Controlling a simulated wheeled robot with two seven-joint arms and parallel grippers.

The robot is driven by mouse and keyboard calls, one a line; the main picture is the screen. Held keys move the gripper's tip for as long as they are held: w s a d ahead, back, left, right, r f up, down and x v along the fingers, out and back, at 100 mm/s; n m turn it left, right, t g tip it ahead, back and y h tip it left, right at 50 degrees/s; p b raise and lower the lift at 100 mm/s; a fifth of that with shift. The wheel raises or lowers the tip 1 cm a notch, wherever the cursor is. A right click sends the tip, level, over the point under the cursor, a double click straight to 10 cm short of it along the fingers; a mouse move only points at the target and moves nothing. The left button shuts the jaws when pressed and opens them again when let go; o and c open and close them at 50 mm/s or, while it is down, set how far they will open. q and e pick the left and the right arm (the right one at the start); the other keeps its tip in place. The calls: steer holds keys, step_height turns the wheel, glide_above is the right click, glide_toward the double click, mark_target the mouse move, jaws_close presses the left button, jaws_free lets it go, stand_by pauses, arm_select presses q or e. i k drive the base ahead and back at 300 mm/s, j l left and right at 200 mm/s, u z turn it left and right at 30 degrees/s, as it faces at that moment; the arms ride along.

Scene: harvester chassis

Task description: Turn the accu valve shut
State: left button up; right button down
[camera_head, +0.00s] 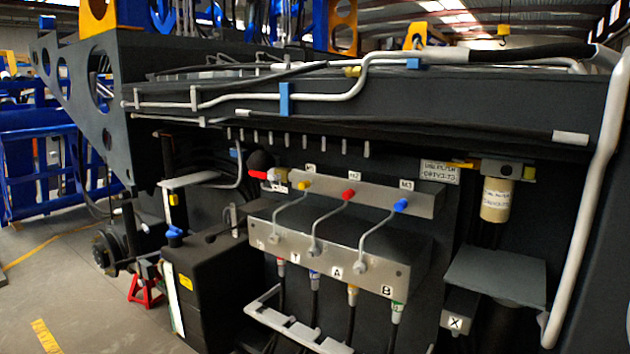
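No part is readably labelled as the accu valve. A small red handle (258,175) sits left of the middle, just below a dark rounded body (261,160), with a pale fitting and a yellow part at its right. It points roughly sideways. I cannot tell for sure that this is the accu valve, or whether it is open or shut. A yellow lever-like part (461,164) also shows at the upper right, beside a pale cylinder (496,199). Neither of my grippers is in view.
A metal valve block (340,250) with bent levers tipped yellow, red and blue stands in the middle. A white bracket (297,331) juts out below it. A black tank (205,285) stands left. A thick pale pipe (592,190) runs down the right. Floor is open at lower left.

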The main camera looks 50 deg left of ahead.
mark_target(265, 176)
steer(key=u, duration=1.95)
